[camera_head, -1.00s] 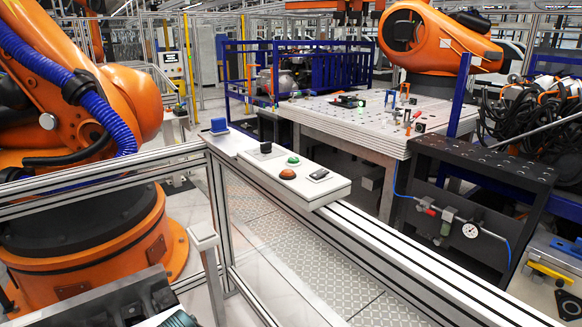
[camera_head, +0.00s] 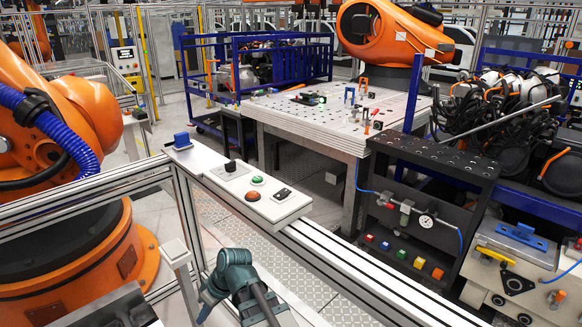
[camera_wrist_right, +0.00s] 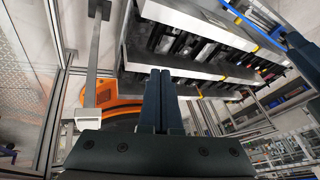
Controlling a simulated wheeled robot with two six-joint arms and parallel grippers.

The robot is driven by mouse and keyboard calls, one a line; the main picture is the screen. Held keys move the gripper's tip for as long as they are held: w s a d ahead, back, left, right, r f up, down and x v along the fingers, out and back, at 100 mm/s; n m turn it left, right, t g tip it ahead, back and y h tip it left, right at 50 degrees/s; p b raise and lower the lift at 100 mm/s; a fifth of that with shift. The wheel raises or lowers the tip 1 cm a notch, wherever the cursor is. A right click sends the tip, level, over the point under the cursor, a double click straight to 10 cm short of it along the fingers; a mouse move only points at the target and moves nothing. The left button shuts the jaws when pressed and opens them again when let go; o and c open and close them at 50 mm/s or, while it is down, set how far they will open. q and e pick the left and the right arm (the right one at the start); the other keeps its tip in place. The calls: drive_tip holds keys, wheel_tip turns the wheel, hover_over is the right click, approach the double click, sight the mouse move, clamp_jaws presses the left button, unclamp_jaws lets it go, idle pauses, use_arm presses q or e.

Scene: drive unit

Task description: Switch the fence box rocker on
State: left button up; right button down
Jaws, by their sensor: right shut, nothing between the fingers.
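The fence box (camera_head: 262,204) is a white slanted box on top of the fence rail. It carries a small black rocker (camera_head: 283,194) at its right end, an orange-red button (camera_head: 252,196), a green button (camera_head: 257,180) and a black knob (camera_head: 230,166). The rocker is too small to tell which way it is tipped. My right gripper (camera_head: 208,297) is low in front of the fence, below and apart from the box. In the right wrist view its fingers (camera_wrist_right: 162,80) are shut with nothing between them. The box is not seen there. My left gripper is out of view.
A blue block (camera_head: 181,140) sits on the plate left of the box. The aluminium fence rail (camera_head: 345,268) runs to the lower right. An orange robot (camera_head: 75,250) stands at left. A perforated table (camera_head: 310,115) and a dark bench (camera_head: 425,165) lie beyond the fence.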

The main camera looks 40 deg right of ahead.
sight(291, 198)
drive_tip(key=w+d+r+m+t+p, duration=0.15)
drive_tip(key=d+r+t+p, duration=0.3)
drive_tip(key=d+r, duration=0.7)
drive_tip(key=w+d+r+t+p, duration=0.2)
drive_tip(key=d+r+t+p, duration=0.3)
drive_tip(key=d+r, duration=0.65)
use_arm(q)
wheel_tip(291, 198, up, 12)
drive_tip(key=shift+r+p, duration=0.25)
drive_tip(key=shift+p, duration=0.1)
use_arm(e)
drive_tip(key=s+d+r+t+h, duration=0.1)
drive_tip(key=d+r, duration=0.1)
drive_tip(key=d, duration=0.5)
drive_tip(key=s+d+r+t+h, duration=0.1)
drive_tip(key=s+d+h, duration=0.1)
drive_tip(key=d, duration=0.5)
drive_tip(key=shift+s+d+r+t+h, duration=0.25)
drive_tip(key=shift+d+r+t+h, duration=0.05)
drive_tip(key=shift+d+r+t, duration=0.1)
drive_tip(key=shift+w, duration=0.1)
